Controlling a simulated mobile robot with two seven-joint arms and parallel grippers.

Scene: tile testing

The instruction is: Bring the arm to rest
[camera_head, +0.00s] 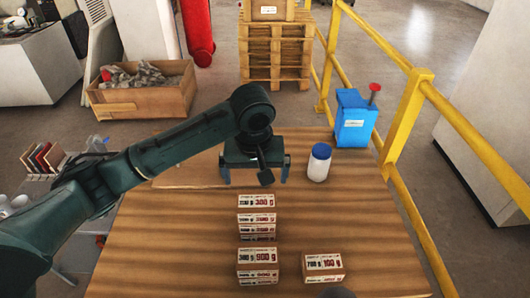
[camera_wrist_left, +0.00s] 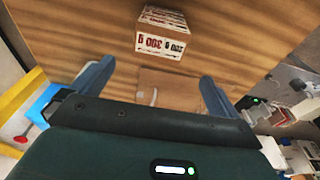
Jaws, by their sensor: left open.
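My left arm reaches in from the left in the head view. Its gripper (camera_head: 254,178) is open and empty above the far middle of the wooden table (camera_head: 170,240). In the left wrist view the two fingers of the left gripper (camera_wrist_left: 152,88) stand wide apart with nothing between them. A small labelled box (camera_head: 256,201) lies just in front of the gripper, apart from it. A labelled box also shows beyond the fingers in the wrist view (camera_wrist_left: 162,33). My right gripper is not seen.
More labelled boxes stand nearer, in a middle row (camera_head: 257,226), (camera_head: 258,267) and at right (camera_head: 323,266). A white bottle with a blue lid (camera_head: 319,163) stands right of the gripper. A flat brown sheet (camera_head: 190,174) lies behind. Yellow rails (camera_head: 402,125) border the right.

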